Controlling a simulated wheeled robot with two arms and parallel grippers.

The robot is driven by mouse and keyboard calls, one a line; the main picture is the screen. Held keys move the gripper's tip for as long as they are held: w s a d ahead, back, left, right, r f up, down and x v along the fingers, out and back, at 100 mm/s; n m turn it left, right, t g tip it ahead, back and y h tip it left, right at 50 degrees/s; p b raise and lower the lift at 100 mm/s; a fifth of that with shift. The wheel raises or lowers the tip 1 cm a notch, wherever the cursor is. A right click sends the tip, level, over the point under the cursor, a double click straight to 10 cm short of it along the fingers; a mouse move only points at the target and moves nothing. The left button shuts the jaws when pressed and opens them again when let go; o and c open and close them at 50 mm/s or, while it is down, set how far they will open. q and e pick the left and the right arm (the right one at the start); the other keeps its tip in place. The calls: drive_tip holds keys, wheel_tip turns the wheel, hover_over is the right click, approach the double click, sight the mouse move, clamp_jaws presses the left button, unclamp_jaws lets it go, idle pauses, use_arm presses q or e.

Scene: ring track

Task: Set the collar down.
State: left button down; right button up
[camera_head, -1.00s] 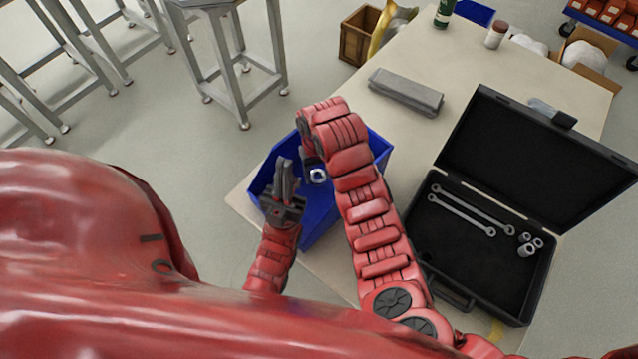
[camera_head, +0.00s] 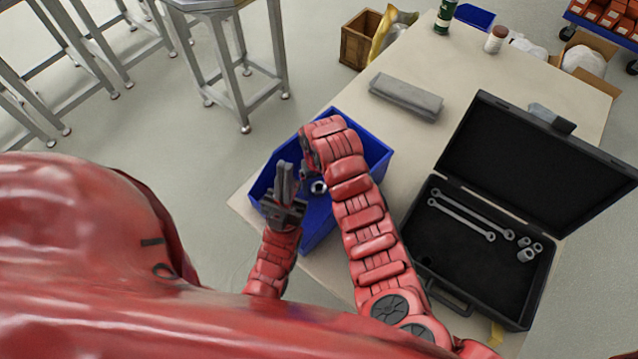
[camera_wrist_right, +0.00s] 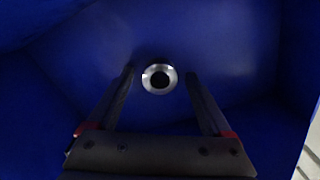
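The collar (camera_head: 319,187), a small silvery ring with a dark hole, lies in the blue bin (camera_head: 376,150) on the near left corner of the table. In the right wrist view the collar (camera_wrist_right: 159,91) is on the blue bin floor, beyond and between my right fingertips, apart from both. My right gripper (camera_wrist_right: 160,72) is open and empty, pointing down into the bin; in the head view its wrist mostly hides it. My left gripper (camera_head: 285,168) is over the bin's left part, its two fingers together with nothing visible between them.
An open black tool case (camera_head: 470,285) with wrenches and sockets stands to the right of the bin. A grey folded cloth or block (camera_head: 406,96) lies behind. A green bottle (camera_head: 444,16) and a small jar (camera_head: 496,39) stand at the far end.

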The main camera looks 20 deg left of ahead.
drive_tip(key=shift+r, duration=0.3)
wheel_tip(320, 180, up, 2)
drive_tip(key=shift+r+b, duration=0.1)
drive_tip(key=shift+b, duration=0.4)
wheel_tip(320, 180, up, 10)
drive_tip(key=p, duration=0.5)
drive_tip(key=shift+f, duration=0.25)
